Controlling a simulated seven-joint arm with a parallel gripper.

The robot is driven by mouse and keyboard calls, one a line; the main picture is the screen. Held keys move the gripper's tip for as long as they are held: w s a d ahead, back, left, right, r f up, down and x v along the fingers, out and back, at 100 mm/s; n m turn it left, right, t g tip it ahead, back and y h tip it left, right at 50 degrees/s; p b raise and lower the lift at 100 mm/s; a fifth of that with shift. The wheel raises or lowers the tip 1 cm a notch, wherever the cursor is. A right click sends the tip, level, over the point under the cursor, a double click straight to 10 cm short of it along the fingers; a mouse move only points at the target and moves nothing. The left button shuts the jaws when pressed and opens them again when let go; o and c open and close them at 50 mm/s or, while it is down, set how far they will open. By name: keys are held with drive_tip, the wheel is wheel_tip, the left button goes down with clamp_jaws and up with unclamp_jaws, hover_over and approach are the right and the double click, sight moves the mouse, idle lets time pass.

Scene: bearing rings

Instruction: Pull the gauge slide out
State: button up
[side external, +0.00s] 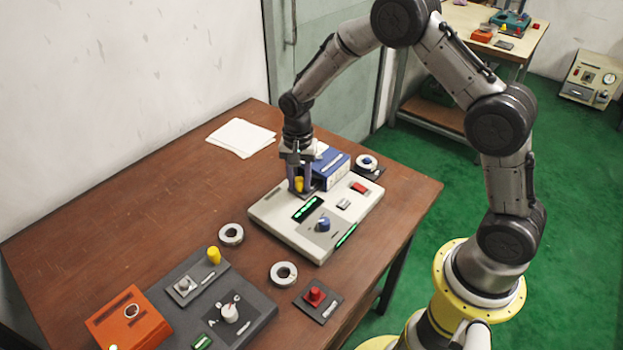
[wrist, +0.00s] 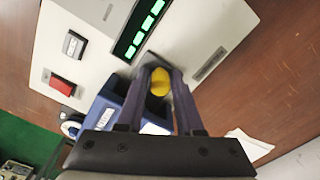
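A light grey gauge box (side external: 268,209) with a green-lit display (side external: 307,208) lies on the table. A yellow knob (side external: 299,184) stands upright at its far edge, over a small dark plate. My gripper (side external: 300,187) points down with one finger on each side of this knob. In the wrist view the yellow knob (wrist: 160,82) fills the gap between the fingertips (wrist: 160,75), and the gripper looks shut on it. The fingers hide the knob's sides and much of the plate below, so I cannot tell how far any slide sits out.
A blue box (side external: 332,168) stands close beside my gripper. The gauge box also carries a blue knob (side external: 323,224) and a red switch (side external: 359,188). Rings (side external: 231,234), a dark panel (side external: 255,297) and an orange box (side external: 130,320) lie nearer. The table's left side is clear.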

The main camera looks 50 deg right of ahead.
clamp_jaws()
drive_tip(key=shift+a, duration=5.65)
drive_tip(key=shift+w+a, duration=0.1)
drive_tip(key=shift+a, duration=0.2)
drive_tip(key=shift+o, duration=1.2)
unclamp_jaws()
drive_tip(key=shift+r, duration=0.1)
drive_tip(key=shift+o, duration=0.2)
drive_tip(key=shift+d, duration=0.1)
wheel_tip(320, 180, up, 7)
